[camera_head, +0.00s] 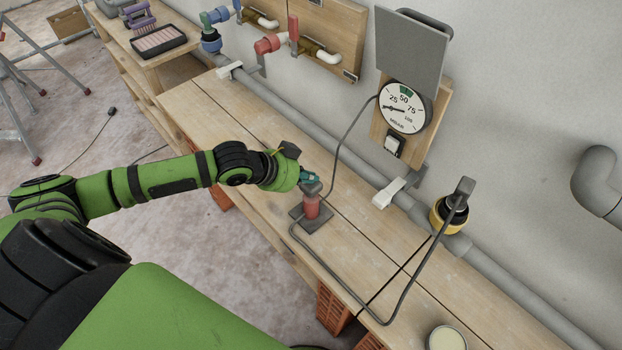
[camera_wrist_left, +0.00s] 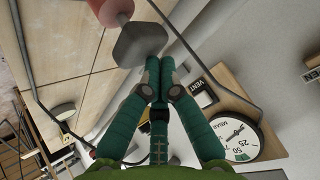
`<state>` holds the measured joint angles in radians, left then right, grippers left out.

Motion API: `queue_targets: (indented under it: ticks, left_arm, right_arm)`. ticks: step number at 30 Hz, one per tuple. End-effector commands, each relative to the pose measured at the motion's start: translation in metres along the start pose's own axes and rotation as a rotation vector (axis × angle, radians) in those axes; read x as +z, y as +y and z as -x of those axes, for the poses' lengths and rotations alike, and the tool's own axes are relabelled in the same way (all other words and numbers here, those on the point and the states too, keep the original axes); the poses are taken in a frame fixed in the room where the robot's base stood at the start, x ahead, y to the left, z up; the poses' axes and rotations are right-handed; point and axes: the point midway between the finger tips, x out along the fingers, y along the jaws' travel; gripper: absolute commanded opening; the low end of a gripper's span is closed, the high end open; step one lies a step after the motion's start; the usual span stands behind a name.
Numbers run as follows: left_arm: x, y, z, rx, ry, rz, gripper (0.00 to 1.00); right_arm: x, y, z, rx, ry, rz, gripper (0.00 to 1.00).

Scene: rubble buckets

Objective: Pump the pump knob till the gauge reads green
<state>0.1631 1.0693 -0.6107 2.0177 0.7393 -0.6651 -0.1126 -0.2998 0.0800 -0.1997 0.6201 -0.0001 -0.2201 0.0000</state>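The pump (camera_head: 311,207) has a red body on a dark square base on the bench, with a grey knob (camera_head: 311,188) on top. In the left wrist view the grey knob (camera_wrist_left: 140,44) is a broad squared block. My left gripper (camera_head: 306,176) is at the knob, its teal fingers partly hidden by my wrist. In the wrist view its fingertips (camera_wrist_left: 178,62) are together, nothing between them, at the knob's edge; I cannot tell if they touch. The gauge (camera_head: 405,107) on the wall has a green band near 50; its needle points left, below 25, outside the green. My right gripper is not seen.
A dark hose runs from the pump across the bench. A yellow-and-black fitting (camera_head: 450,213) sits by the wall pipe. A vent switch (camera_head: 395,145) is below the gauge. A pale tin (camera_head: 446,338) stands at the front right. The bench left of the pump is clear.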

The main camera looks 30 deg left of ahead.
Motion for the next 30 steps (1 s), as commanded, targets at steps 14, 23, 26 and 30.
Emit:
queue_targets:
  ticks: [14, 23, 26, 30]
  left_arm:
    - [0.0054, 0.0031, -0.0048, 0.003, -0.003, 0.001, 0.0]
    - [0.0078, 0.0044, -0.0073, 0.003, -0.003, 0.001, 0.0]
    - [0.0086, 0.0047, -0.0082, 0.003, -0.003, 0.001, 0.0]
    - [0.0098, 0.0052, -0.0094, 0.004, -0.003, 0.001, 0.0]
  right_arm:
    - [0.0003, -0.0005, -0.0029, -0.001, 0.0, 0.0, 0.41]
    - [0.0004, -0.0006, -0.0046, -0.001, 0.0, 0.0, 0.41]
    - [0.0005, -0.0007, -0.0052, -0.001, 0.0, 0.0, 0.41]
    - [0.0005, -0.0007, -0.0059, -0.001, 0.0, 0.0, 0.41]
